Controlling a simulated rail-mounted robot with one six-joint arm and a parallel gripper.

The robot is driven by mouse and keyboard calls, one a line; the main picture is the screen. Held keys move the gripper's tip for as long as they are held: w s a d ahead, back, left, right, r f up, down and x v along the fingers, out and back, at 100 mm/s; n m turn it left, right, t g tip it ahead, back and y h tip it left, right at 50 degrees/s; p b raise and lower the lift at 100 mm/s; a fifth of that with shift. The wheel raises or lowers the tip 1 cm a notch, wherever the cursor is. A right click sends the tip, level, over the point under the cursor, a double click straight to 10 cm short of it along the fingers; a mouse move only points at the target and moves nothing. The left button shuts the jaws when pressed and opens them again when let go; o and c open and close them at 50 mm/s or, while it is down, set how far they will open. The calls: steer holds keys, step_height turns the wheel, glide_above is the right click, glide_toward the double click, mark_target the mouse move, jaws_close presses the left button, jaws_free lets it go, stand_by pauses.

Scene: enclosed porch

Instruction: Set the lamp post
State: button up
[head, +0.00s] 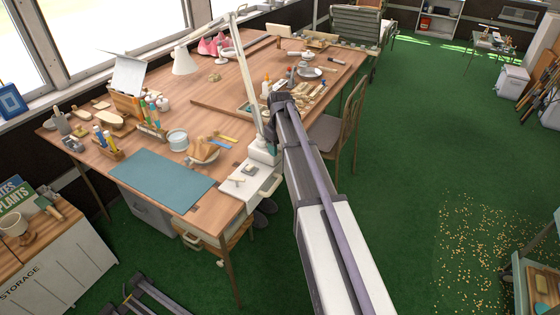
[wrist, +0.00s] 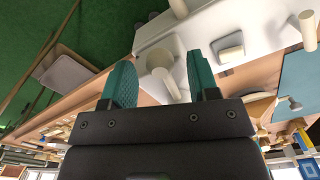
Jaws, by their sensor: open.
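A desk lamp with a white shade (head: 184,62) and a long pale post (head: 245,75) stands over the wooden workbench. A small pale block (wrist: 230,46) lies on that surface, right of the fingers.
The workbench (head: 218,95) is crowded with tools, jars and a teal mat (head: 162,180). A chair (head: 340,130) stands right of my arm. A storage cabinet (head: 55,255) is at lower left. The green floor (head: 400,180) is mostly open, with scattered bits at right.

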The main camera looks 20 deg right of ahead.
steer(key=shift+f, duration=0.35)
steer(key=shift+c, duration=0.3)
jaws_close()
